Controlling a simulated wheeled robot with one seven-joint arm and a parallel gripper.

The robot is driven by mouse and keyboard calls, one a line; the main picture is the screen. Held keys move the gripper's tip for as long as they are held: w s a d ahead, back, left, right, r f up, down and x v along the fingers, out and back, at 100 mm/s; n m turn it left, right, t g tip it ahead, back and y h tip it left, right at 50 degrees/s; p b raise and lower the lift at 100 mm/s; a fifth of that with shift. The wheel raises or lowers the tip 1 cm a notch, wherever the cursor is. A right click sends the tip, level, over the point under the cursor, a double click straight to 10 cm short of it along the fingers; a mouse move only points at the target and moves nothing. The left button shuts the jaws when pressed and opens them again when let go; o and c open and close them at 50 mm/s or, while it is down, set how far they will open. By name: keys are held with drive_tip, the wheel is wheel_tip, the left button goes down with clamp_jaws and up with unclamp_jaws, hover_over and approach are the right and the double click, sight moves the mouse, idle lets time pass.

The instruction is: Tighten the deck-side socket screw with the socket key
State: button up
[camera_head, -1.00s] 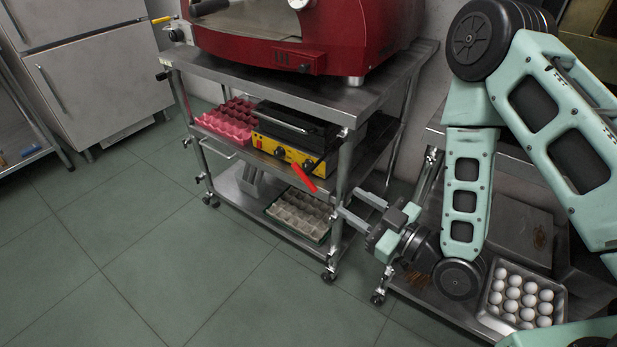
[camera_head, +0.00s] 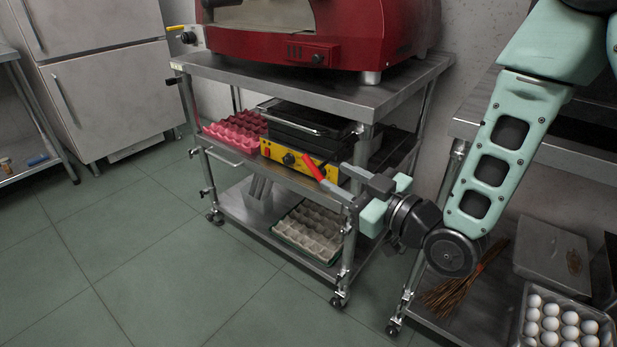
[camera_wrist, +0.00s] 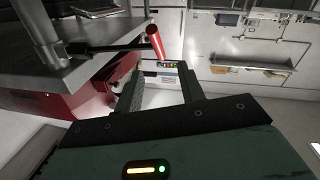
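The socket key shows its red handle (camera_head: 313,167), which points up and left in front of the yellow-fronted appliance. In the wrist view the red handle (camera_wrist: 155,43) stands just ahead of the gap between my fingertips. A dark bar (camera_wrist: 105,47) runs from near the stand's post to the handle. I cannot tell how the key meets the screw; the screw itself is not discernible. My gripper (camera_head: 353,178) is at the stand's front right corner, near the lower end of the key. In the wrist view my gripper (camera_wrist: 160,66) has its fingers apart, with no clear contact on the handle.
The steel stand (camera_head: 290,84) carries a red oven (camera_head: 320,35) on top. Its shelf holds a yellow-fronted appliance (camera_head: 275,152) and pink egg trays (camera_head: 236,130). Another stand with a tray of eggs (camera_head: 565,325) is at the right. The floor (camera_head: 150,250) at left is clear.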

sight(312, 164)
drive_tip(key=shift+a+f+b, duration=0.1)
drive_tip(key=shift+f+b, duration=0.2)
drive_tip(key=shift+b, duration=0.2)
drive_tip(key=x, duration=0.8)
drive_tip(key=shift+w+a+r, duration=0.2)
drive_tip(key=shift+w+r, duration=0.05)
drive_tip(key=shift+w, duration=0.1)
clamp_jaws()
